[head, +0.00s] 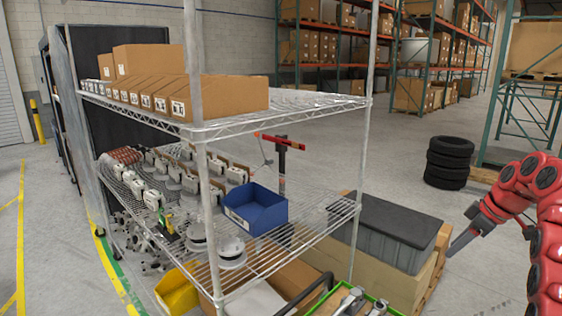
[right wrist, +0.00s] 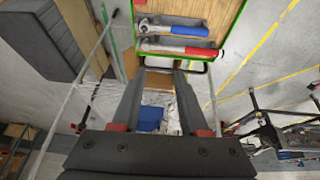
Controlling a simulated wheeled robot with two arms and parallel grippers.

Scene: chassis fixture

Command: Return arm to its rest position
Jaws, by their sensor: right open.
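My right arm (head: 543,215) is red and comes in from the right edge of the head view. Its dark gripper (head: 458,244) points down and to the left, beside the grey lidded bin and apart from the shelf rack. In the right wrist view the two fingers of my right gripper (right wrist: 163,80) are spread with nothing held between them. My left arm and left gripper do not show.
A wire shelf rack (head: 281,108) holds cardboard boxes and a blue bin (head: 254,209). A green-edged tray (right wrist: 229,55) holds tools with blue and red handles. A grey lidded bin (head: 385,232) stands behind. Stacked tires (head: 449,162) stand on open floor.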

